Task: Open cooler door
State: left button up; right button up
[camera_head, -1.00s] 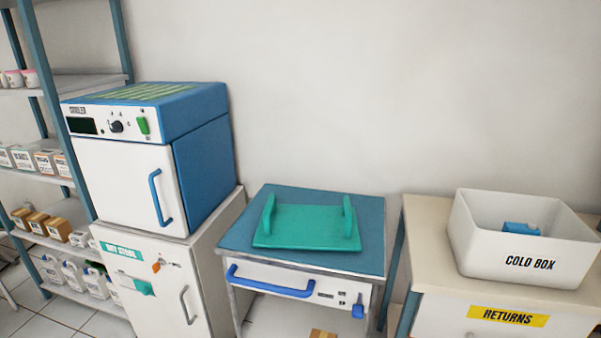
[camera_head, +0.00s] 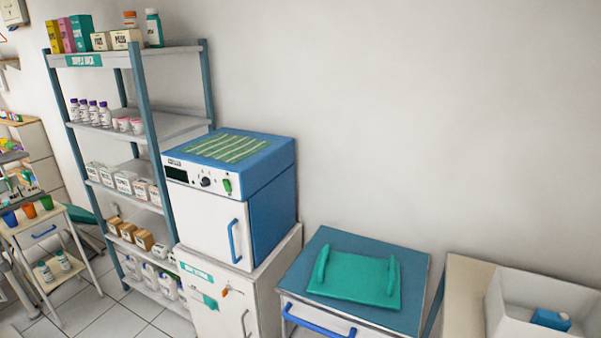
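The cooler (camera_head: 272,206) is a blue box with a white front, standing on a white cabinet. Its white door (camera_head: 202,222) is shut, with a blue vertical handle (camera_head: 233,241) on the door's right side. A dark display, a knob and a green switch sit on the panel above the door. A green striped cloth or mat (camera_head: 229,148) lies on the cooler's top. Neither of my grippers shows in the head view.
The white cabinet (camera_head: 268,283) under the cooler has its own door. A stocked shelf rack (camera_head: 143,110) stands to the left. A blue-topped cart (camera_head: 412,262) with a green tray (camera_head: 355,282) and a white box (camera_head: 498,310) stand to the right. A small trolley (camera_head: 62,227) is far left.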

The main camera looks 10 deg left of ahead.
aim_at(217, 227)
jog(key=i+j+u, duration=0.2)
jog(key=i+j, duration=0.5)
jog(key=j, duration=0.15)
